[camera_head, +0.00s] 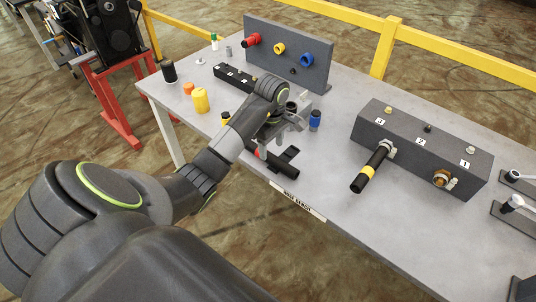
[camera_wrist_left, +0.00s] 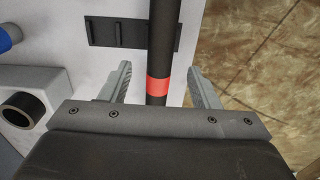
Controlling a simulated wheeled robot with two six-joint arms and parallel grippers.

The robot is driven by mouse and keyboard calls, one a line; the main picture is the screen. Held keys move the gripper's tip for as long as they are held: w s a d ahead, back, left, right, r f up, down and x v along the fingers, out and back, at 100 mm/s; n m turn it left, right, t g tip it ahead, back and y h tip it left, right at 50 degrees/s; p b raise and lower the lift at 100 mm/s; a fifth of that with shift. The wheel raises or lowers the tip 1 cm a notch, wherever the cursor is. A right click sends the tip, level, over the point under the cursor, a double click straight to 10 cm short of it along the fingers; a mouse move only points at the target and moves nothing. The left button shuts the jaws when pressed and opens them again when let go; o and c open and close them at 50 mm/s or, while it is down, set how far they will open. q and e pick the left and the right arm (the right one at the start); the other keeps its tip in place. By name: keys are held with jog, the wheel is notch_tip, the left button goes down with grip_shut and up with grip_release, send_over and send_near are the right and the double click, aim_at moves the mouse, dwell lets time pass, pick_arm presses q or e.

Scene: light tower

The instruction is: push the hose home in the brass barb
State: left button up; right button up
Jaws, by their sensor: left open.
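A black hose with a red band (camera_wrist_left: 158,86) lies across a dark bracket (camera_wrist_left: 103,32) on the bench. In the head view its dark end (camera_head: 287,170) shows near the front edge, partly hidden by my arm. My left gripper (camera_head: 272,146) is over the hose. In the wrist view its fingers (camera_wrist_left: 159,72) are open, one on each side of the hose at the red band, with visible gaps. The brass barb (camera_head: 441,179) is on the right of the dark manifold block, below label 1. My right gripper is not in view.
A second black hose with a yellow band (camera_head: 369,172) sticks out from the manifold block (camera_head: 415,148). A grey panel with coloured fittings (camera_head: 288,55) stands at the back. A blue-banded cylinder (camera_head: 315,120) is just right of my gripper.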

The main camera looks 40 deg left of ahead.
aim_at(270, 155)
pick_arm(q)
notch_tip(270, 155, down, 2)
jog(key=shift+a+f+b, duration=0.15)
jog(key=shift+b, duration=0.6)
jog(key=shift+f+p, duration=0.35)
jog(key=shift+f, duration=0.4)
jog(key=c, duration=1.1)
